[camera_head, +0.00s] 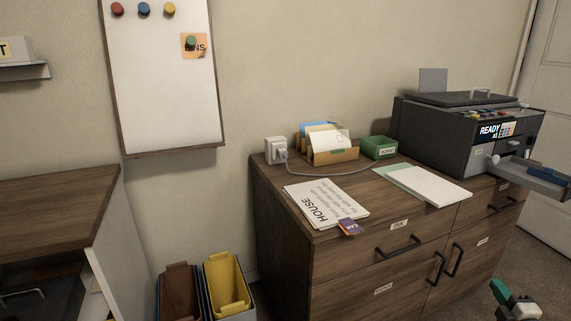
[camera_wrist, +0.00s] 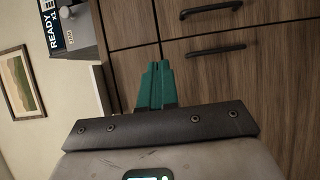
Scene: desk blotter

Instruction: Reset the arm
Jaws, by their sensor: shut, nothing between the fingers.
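My gripper (camera_wrist: 155,86) shows in the wrist view with its two green fingers together and nothing between them. It is in front of the wooden cabinet (camera_wrist: 265,75), near two dark bar handles. In the head view, part of my gripper (camera_head: 500,291) shows at the lower right, in front of the cabinet (camera_head: 290,235) and low beside its right-hand door. It appears apart from the cabinet front.
A printer (camera_head: 445,135) reading "READY" stands on the cabinet, its tray (camera_head: 535,178) jutting out to the right. Papers (camera_head: 428,186), a house-rules sheet (camera_head: 325,204), a letter holder (camera_head: 335,155) and a green box (camera_head: 379,147) lie there too. Bins (camera_head: 226,285) stand left.

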